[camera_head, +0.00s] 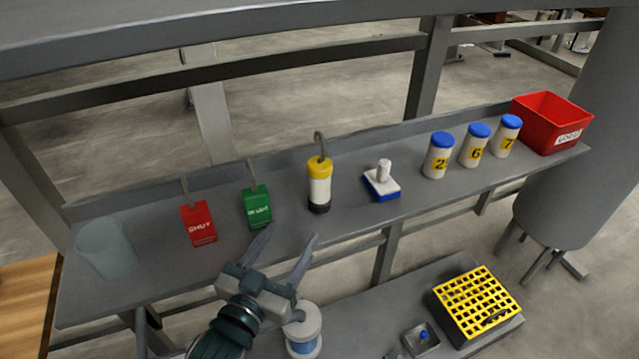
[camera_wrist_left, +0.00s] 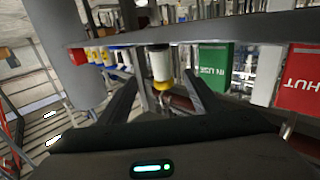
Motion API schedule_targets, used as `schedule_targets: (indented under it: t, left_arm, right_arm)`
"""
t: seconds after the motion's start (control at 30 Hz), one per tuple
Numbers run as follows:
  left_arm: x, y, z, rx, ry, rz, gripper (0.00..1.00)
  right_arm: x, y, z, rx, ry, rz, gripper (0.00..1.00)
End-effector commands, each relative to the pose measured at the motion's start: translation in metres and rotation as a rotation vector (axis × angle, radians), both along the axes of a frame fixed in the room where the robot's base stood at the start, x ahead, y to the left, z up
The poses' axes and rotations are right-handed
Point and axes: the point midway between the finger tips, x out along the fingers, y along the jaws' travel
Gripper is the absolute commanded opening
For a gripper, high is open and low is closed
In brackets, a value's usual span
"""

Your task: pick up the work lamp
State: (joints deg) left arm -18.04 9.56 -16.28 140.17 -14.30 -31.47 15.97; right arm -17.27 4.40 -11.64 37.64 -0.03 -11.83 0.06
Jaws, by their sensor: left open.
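The work lamp (camera_head: 320,187) stands upright on the grey shelf, with a yellow top, white body, black base and a hook on top. My left gripper (camera_head: 290,240) is open and empty at the shelf's front edge, below and a little left of the lamp in the head view. In the left wrist view the lamp (camera_wrist_left: 160,66) appears upside down between the two open fingers (camera_wrist_left: 158,85), beyond their tips and apart from them. My right gripper is in neither view.
On the grey shelf (camera_head: 275,232), a green tag (camera_head: 257,208) and red SHUT tag (camera_head: 199,224) stand left of the lamp, with a clear beaker (camera_head: 105,250) further left. A blue-white stamp-like tool (camera_head: 382,182), numbered jars (camera_head: 438,156) and a red bin (camera_head: 550,122) stand right.

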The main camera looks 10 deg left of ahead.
Motion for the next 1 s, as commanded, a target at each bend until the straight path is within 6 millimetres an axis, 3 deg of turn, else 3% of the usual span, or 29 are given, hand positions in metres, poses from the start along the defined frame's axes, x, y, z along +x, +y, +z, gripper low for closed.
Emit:
schedule_targets:
  t: [0.07,0.43,1.0]
  left_arm:
    - [0.014,-0.003,0.005,0.000,-0.001,0.000,0.59]
    - [0.072,-0.014,0.003,-0.002,-0.001,-0.001,0.59]
    - [0.084,-0.016,0.003,-0.001,-0.001,0.000,0.59]
  right_arm:
    - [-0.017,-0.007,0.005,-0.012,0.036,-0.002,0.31]
    - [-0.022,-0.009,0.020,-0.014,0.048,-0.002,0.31]
    - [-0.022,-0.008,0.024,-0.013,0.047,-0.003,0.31]
